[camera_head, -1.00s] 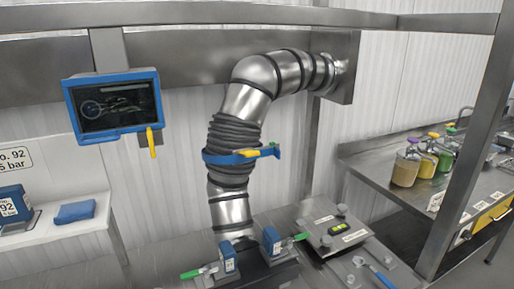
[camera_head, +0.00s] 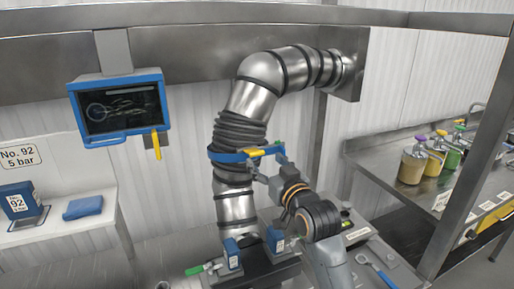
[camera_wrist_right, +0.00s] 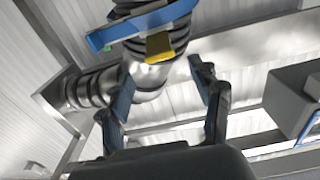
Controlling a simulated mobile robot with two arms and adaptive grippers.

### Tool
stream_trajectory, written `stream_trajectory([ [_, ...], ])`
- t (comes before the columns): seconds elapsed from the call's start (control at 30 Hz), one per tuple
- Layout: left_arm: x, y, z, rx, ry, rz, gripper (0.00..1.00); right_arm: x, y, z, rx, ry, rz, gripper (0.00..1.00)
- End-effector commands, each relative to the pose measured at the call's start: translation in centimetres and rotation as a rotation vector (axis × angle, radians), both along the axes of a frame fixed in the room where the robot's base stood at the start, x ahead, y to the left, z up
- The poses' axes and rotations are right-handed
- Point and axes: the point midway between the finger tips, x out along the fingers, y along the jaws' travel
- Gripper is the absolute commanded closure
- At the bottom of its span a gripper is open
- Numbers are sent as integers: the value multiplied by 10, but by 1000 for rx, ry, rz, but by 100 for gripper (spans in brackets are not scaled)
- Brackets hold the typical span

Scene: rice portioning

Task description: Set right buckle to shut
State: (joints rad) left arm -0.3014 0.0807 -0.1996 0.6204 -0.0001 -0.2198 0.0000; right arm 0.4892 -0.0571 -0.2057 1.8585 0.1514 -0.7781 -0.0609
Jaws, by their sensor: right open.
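A blue clamp band (camera_head: 228,157) goes around the dark ribbed sleeve of the steel pipe. Its yellow buckle piece (camera_head: 254,153) sits at the front, with a blue lever end sticking out to the right. In the right wrist view, the blue band (camera_wrist_right: 140,22) and yellow piece (camera_wrist_right: 160,45) are just beyond my fingers. My right gripper (camera_head: 270,165) is close below and right of the buckle. In the wrist view its fingers (camera_wrist_right: 165,85) are apart with nothing clearly held between them. Contact with the buckle cannot be told. My left gripper is out of view.
The steel pipe (camera_head: 236,207) runs down to a machine top with blue blocks (camera_head: 232,254) and a green handle (camera_head: 194,270). A blue-framed screen (camera_head: 120,107) hangs at left. A metal frame post is at right.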

Motion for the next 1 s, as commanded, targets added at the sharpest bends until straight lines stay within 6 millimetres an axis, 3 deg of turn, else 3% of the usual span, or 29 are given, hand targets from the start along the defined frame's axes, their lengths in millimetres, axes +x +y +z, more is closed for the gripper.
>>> stream_trajectory([
  [0.2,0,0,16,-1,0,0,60,37,12,2,0,2,0,36],
  [0.4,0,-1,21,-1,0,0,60,56,18,1,0,1,0,36],
  [0.83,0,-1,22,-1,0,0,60,62,20,-1,0,0,0,36],
  [1.0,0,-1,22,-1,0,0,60,62,20,-1,0,0,0,70],
])
